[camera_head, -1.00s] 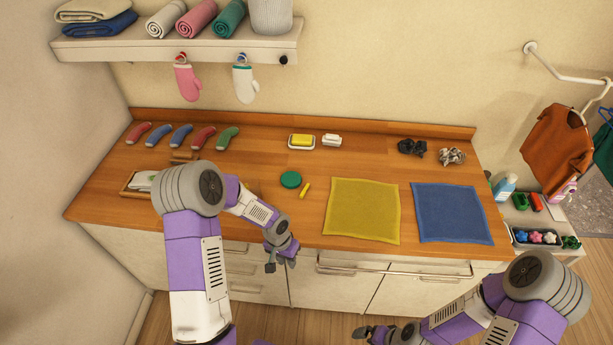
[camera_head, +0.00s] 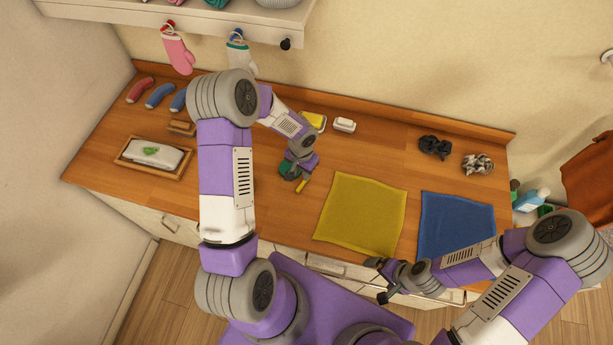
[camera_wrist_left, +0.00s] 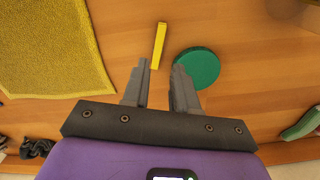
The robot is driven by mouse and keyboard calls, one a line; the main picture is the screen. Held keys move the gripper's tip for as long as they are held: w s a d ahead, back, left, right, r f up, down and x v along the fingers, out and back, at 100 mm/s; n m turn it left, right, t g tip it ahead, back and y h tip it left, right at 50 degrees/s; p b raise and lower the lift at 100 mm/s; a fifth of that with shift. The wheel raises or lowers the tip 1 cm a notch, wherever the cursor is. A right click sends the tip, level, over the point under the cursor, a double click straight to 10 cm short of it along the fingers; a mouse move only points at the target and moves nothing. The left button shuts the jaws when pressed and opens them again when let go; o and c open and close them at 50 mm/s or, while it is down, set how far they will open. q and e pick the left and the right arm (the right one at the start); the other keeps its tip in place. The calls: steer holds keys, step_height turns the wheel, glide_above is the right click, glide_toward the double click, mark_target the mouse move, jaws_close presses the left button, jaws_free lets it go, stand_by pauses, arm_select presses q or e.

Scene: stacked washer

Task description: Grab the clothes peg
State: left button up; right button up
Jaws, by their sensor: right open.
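The yellow clothes peg (camera_head: 301,187) lies on the wooden counter beside a round green disc (camera_head: 287,170). In the left wrist view the peg (camera_wrist_left: 158,46) lies just beyond my left fingertips, with the green disc (camera_wrist_left: 197,68) to its right. My left gripper (camera_wrist_left: 160,72) is open and empty, its two grey fingers apart. In the head view my left gripper (camera_head: 293,174) is over the counter and partly covers the disc. My right gripper (camera_head: 379,280) is open and empty near the counter's front edge.
A yellow cloth (camera_head: 362,215) and a blue cloth (camera_head: 457,226) lie to the right of the peg. A tray (camera_head: 126,160) with a white item is at the left.

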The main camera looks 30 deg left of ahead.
mark_target(303, 184)
arm_select(q)
steer(key=shift+w+d+f+p, duration=0.1)
steer(key=shift+f+p, duration=0.1)
steer(key=shift+f, duration=1.4)
steer(key=shift+w+d+f+p, duration=0.1)
steer(key=shift+f+p, duration=0.1)
steer(key=shift+f, duration=1.35)
jaws_close()
